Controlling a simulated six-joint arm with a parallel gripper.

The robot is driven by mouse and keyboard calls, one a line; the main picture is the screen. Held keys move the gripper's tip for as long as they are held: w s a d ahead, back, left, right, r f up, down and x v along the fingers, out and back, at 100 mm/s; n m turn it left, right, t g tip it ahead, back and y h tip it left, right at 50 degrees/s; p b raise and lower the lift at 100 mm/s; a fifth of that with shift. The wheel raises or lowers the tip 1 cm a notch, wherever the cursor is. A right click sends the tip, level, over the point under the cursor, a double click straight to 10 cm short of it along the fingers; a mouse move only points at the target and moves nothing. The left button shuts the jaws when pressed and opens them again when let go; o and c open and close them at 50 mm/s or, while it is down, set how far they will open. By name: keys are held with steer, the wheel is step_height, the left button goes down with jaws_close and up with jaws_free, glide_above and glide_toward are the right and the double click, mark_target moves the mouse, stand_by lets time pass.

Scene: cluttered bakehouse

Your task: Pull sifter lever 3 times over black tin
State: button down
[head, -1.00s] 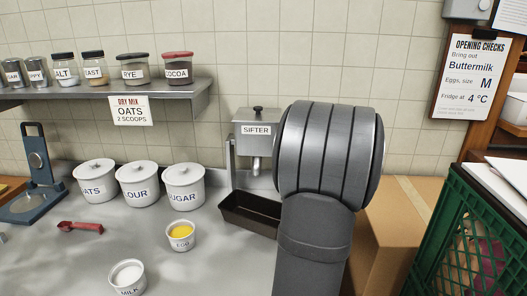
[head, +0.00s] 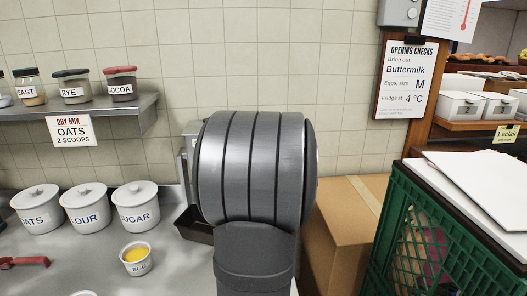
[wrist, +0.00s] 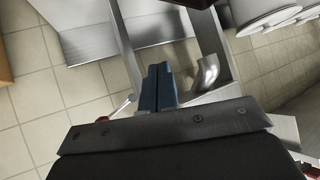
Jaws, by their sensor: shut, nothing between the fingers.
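The sifter (head: 190,128) is mostly hidden behind my arm in the head view; only its left edge and part of its stand show. The black tin (head: 192,226) sits below it on the counter, its right part hidden by my arm. In the wrist view my gripper (wrist: 158,72) is shut and empty, its dark blue fingers together beside the metal stand (wrist: 124,45). A curved metal spout (wrist: 208,73) is to the right of the fingers. A thin rod with a red end (wrist: 103,119), perhaps the lever, shows left of the fingers, partly hidden by my gripper body.
White pots, including sugar (head: 136,208), and an egg cup (head: 136,258) stand left of the tin. A cardboard box (head: 340,225) and green crate (head: 440,240) stand to the right. A shelf (head: 90,118) with jars is on the wall at left.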

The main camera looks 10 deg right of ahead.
steer(key=w+d+r+m+t+h, duration=0.1)
steer(key=d+r+h, duration=0.2)
steer(key=r, duration=0.5)
steer(key=w+d+r+m+t+h, duration=0.1)
steer(key=d+r+m+h, duration=0.1)
steer(key=r, duration=0.6)
steer(key=shift+w+d+r+h, duration=0.2)
steer(key=shift+d+r+h, duration=0.2)
steer(key=shift+d+h, duration=0.5)
steer(key=shift+w+a+f, duration=0.1)
steer(key=shift+a, duration=0.05)
steer(key=s+f+x, duration=0.1)
steer(key=f+x, duration=0.1)
steer(key=x, duration=1)
steer(key=shift+d+f, duration=0.2)
steer(key=shift+d, duration=0.15)
